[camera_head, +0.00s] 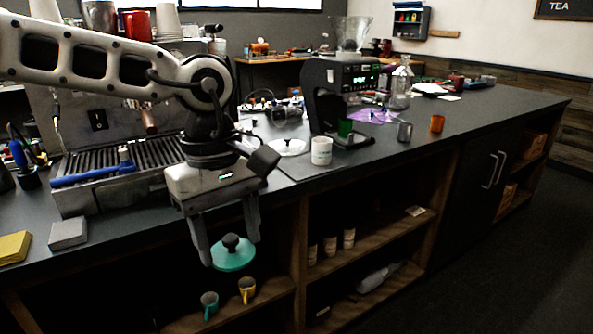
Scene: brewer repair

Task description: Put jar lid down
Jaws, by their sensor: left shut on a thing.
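The jar lid (233,258) is a teal disc with a dark round knob on top. My left gripper (230,244) points down and is shut on the lid, with its fingers on either side of the knob. It holds the lid in the air in front of the counter's front edge, with the open shelves behind it. The exact contact of the fingers is hard to make out. My right gripper is not in view.
The dark counter (340,172) holds a white jar (321,151), a white plate-like piece (288,147), a black brewer (330,95), a metal cup (404,131) and an orange cup (437,123). A grey block (68,233) lies left. Two mugs stand on the shelf below.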

